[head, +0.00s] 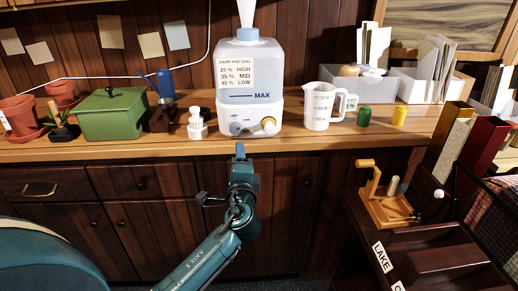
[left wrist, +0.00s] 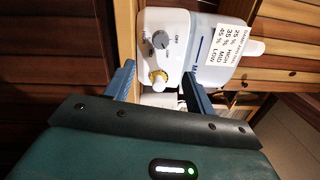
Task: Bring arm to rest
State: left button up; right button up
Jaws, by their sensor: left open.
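My left arm reaches up from the bottom of the head view, and its gripper (head: 240,152) is in front of the counter edge, just below the white humidifier (head: 262,75). In the left wrist view the two blue fingers of the gripper (left wrist: 158,88) stand apart with nothing held between them. My right gripper is in neither view.
The wooden counter (head: 180,146) holds a green box (head: 112,114), terracotta pots, a white measuring jug (head: 320,106), a green spool, a yellow spool and grey bins. A dark stand with a wooden crank device (head: 388,204) is at right. Cabinet doors lie below the counter.

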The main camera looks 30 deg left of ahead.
pick_arm(q)
jog(key=s+d+f+n+g+h+p, duration=0.45)
jog(key=s+d+f+h, duration=0.65)
jog(key=s+d+f, duration=0.4)
jog(key=s+d+f+n+h+p, duration=0.1)
jog(key=s+d+n+h, duration=0.1)
jog(key=s+n, duration=0.3)
jog(key=s+d, duration=0.1)
jog(key=s, duration=0.3)
jog(key=shift+s+d+f+p, duration=0.15)
jog(key=shift+s+f+p, duration=0.05)
jog(key=shift+s+p, duration=0.2)
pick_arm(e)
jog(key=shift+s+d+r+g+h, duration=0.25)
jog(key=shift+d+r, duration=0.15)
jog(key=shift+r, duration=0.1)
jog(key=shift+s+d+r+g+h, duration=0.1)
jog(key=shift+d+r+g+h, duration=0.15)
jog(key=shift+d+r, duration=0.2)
pick_arm(q)
jog(key=shift+n, duration=0.25)
